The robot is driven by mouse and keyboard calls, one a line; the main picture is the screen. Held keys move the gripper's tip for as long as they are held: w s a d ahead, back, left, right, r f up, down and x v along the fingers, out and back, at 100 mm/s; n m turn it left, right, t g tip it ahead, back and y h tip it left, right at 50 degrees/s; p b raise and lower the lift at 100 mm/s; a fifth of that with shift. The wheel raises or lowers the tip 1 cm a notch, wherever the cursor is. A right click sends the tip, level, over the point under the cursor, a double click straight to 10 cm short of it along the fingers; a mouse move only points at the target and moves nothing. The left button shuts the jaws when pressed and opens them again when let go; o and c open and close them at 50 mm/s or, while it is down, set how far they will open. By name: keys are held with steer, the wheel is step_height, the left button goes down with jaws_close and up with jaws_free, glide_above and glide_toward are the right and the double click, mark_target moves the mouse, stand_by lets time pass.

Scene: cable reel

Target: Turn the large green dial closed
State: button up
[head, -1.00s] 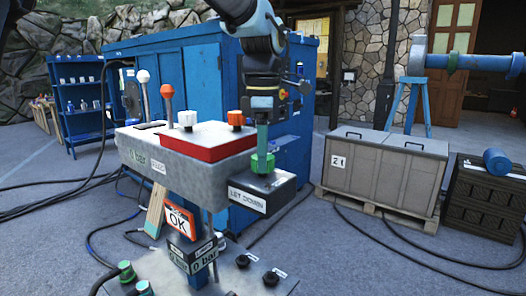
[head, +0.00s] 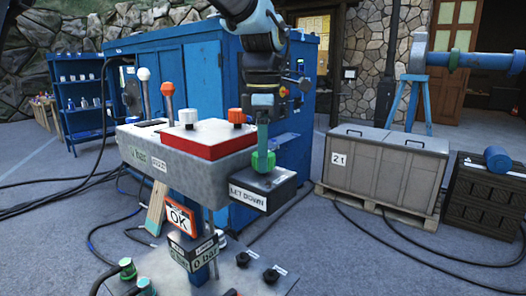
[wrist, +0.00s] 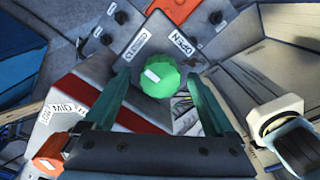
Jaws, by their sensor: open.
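The large green dial (head: 262,161) sits on the dark box labelled "LET DOWN" at the right end of the control panel. In the wrist view the dial (wrist: 161,77) is a faceted green knob with a white mark on its left part, beside labels reading "CLOSED" and "OPEN". My gripper (wrist: 160,85) is open, with one teal finger to the left of the dial and one to the right. In the head view my gripper (head: 263,148) points down right at the dial and partly covers it. I cannot tell whether the fingers touch it.
The panel (head: 165,150) also carries a white-topped lever (head: 143,76), an orange-topped lever (head: 167,90), and white and orange knobs (head: 187,117) on a red plate. Small black knobs (head: 271,275) sit on a lower plate. Grey crates (head: 385,170) stand to the right.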

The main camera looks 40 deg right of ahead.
step_height(320, 180, up, 11)
steer(key=b, duration=0.2)
stand_by(0.3)
steer(key=shift+f, duration=0.1)
stand_by(0.4)
